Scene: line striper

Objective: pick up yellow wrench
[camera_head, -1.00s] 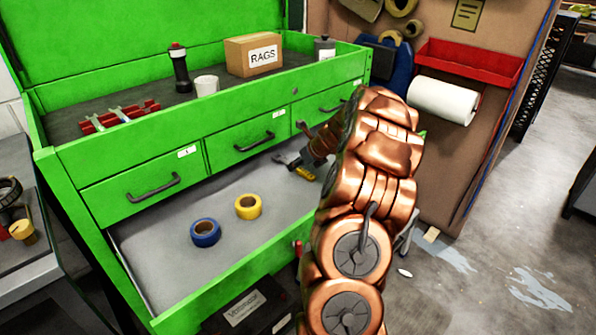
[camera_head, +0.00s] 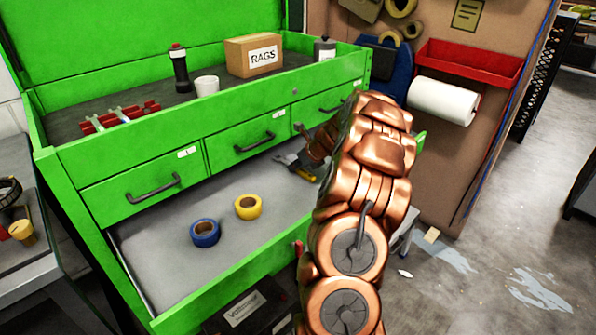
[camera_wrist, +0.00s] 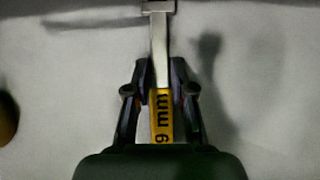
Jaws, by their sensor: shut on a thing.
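The yellow wrench (camera_wrist: 160,118) shows in the wrist view with a "9 mm" mark on its yellow handle and a pale metal shaft pointing up the picture. My gripper (camera_wrist: 160,70) is shut on it, with one dark finger on each side. In the head view a small yellow part of the wrench (camera_head: 305,175) shows by the dark gripper at the back right of the open drawer (camera_head: 165,255). My copper arm hides much of that spot. A soft shadow lies to the right of the fingers in the wrist view. I cannot tell how high the wrench is held.
A blue tape roll (camera_head: 205,232) and a yellow tape roll (camera_head: 248,207) lie in the drawer, left of my arm. Closed drawers with dark handles (camera_head: 254,143) stand just behind. A rags box (camera_head: 253,55), a white cup (camera_head: 206,86) and a flashlight (camera_head: 180,70) are on top.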

